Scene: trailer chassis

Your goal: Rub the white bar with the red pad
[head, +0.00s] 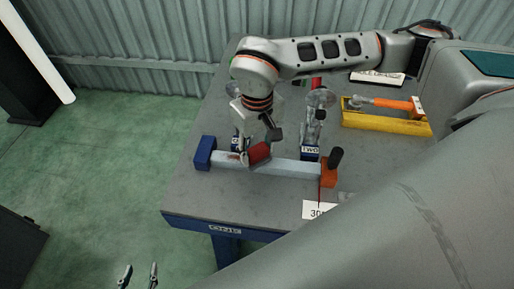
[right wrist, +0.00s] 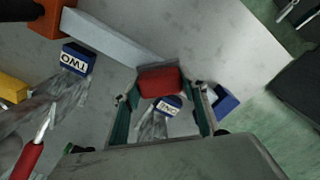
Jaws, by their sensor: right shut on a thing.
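The white bar (head: 290,167) lies across the table between a blue end block (head: 204,153) and an orange clamp (head: 329,172) with a black handle. In the right wrist view the bar (right wrist: 112,38) runs from the orange clamp to the pad. My right gripper (head: 250,150) is shut on the red pad (head: 260,153), over the left half of the bar. The pad (right wrist: 160,82) sits between the fingertips; whether it touches the bar is unclear. My left gripper (head: 138,272) is open and empty, off the table at the bottom edge.
Blue blocks labelled ONE (right wrist: 168,104) and TWO (head: 310,153) stand behind the bar with clear objects. A yellow tray (head: 385,122) with an orange-handled tool (head: 392,103) is at right. A white card (head: 318,210) lies near the front edge. The table's left front is clear.

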